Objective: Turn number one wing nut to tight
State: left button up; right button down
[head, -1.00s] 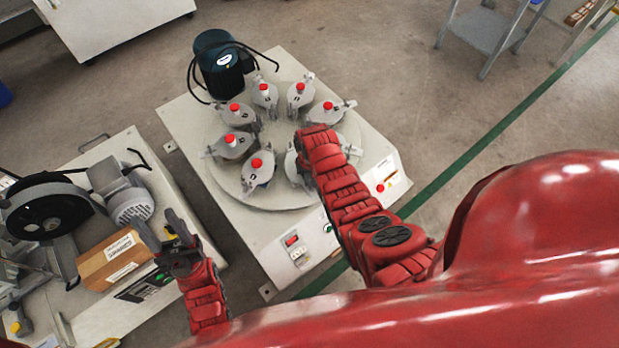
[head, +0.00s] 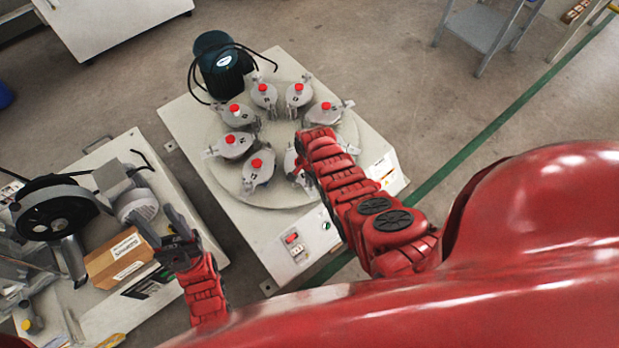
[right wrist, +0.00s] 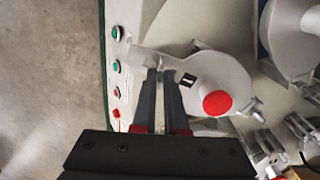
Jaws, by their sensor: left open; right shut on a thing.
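The grey jar lid (right wrist: 217,75) with a red knob (right wrist: 217,103) and a small black-and-white label (right wrist: 188,79) is in the right wrist view. The label's number is too small to read. A grey clamp bar (right wrist: 148,58) runs left from the lid. My right gripper (right wrist: 161,76) has its dark fingers shut at this bar, beside the label. The wing nut between the fingertips is mostly hidden. In the head view, my right arm covers part of this jar (head: 290,160). My left gripper (head: 174,232) is open and empty over the left bench, away from the jars.
Several similar red-knobbed jars ring the round plate (head: 213,180) on the white machine (head: 262,232). A dark motor (head: 218,68) with a cable stands at its back. The left bench holds a cardboard box (head: 118,258) and a black wheel (head: 55,212). Open floor lies right.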

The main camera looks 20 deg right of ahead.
jog(key=shift+s+m+p, duration=0.1)
jog(key=shift+m+p, duration=0.3)
jog(key=shift+m, duration=1.5)
jog(key=c, duration=1)
grip_release()
jog(key=shift+o, duration=0.2)
jog(key=shift+r+p, duration=1)
jog(key=shift+r, duration=0.65)
notch_tip(320, 180, up, 14)
